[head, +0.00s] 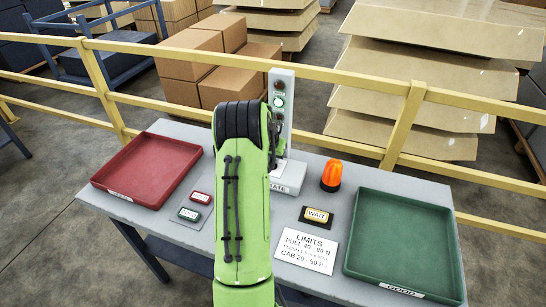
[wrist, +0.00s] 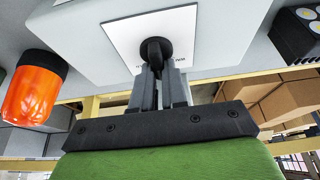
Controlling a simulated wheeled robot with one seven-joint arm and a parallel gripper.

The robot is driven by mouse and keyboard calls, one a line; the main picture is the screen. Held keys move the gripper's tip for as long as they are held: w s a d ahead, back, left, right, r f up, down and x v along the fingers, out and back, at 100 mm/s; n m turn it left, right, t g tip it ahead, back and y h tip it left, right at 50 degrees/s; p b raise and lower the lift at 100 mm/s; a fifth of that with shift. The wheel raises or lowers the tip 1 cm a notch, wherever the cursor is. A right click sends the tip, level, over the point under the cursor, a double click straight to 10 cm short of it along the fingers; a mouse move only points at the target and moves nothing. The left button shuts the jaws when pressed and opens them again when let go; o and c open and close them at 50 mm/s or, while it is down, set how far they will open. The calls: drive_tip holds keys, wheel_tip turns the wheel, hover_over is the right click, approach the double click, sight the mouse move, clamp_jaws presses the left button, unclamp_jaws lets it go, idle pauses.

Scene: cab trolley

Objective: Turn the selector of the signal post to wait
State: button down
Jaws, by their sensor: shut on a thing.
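The signal post (head: 291,108) stands at the back middle of the grey table, with a column of round lamps; one of them (head: 278,102) looks lit pale green. Its low base (head: 290,178) is partly behind my green arm. In the wrist view the selector, a round black knob (wrist: 155,47), sits on a white plate (wrist: 124,38). My gripper (wrist: 158,76) is shut on the knob. Small lettering beside the knob is partly hidden by the fingers, so I cannot read which position it points to.
An orange beacon (head: 331,175) stands right of the post. A WAIT plate (head: 317,216) and a LIMITS sign (head: 307,250) lie in front of it. A red tray (head: 150,167) is at left, a green tray (head: 405,247) at right. A yellow railing (head: 350,73) runs behind.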

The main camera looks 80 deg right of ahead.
drive_tip(key=shift+n, duration=0.3)
drive_tip(key=n+t+b, duration=0.1)
drive_tip(key=n, duration=0.2)
drive_tip(key=shift+w+n+t, duration=0.1)
drive_tip(key=shift+n+t, duration=0.2)
drive_tip(key=shift+w+a+n+t+y, duration=0.1)
drive_tip(key=shift+n+t+y, duration=0.25)
drive_tip(key=shift+n, duration=0.8)
drive_tip(key=shift+w+n+t+y, duration=0.15)
drive_tip(key=shift+n+t, duration=0.3)
drive_tip(key=shift+n, duration=0.7)
drive_tip(key=c, duration=1.2)
unclamp_jaws()
drive_tip(key=shift+o, duration=0.2)
drive_tip(key=p+v, duration=0.2)
drive_tip(key=v, duration=1.3)
drive_tip(key=shift+s+a+r, duration=0.2)
drive_tip(key=shift+r, duration=0.15)
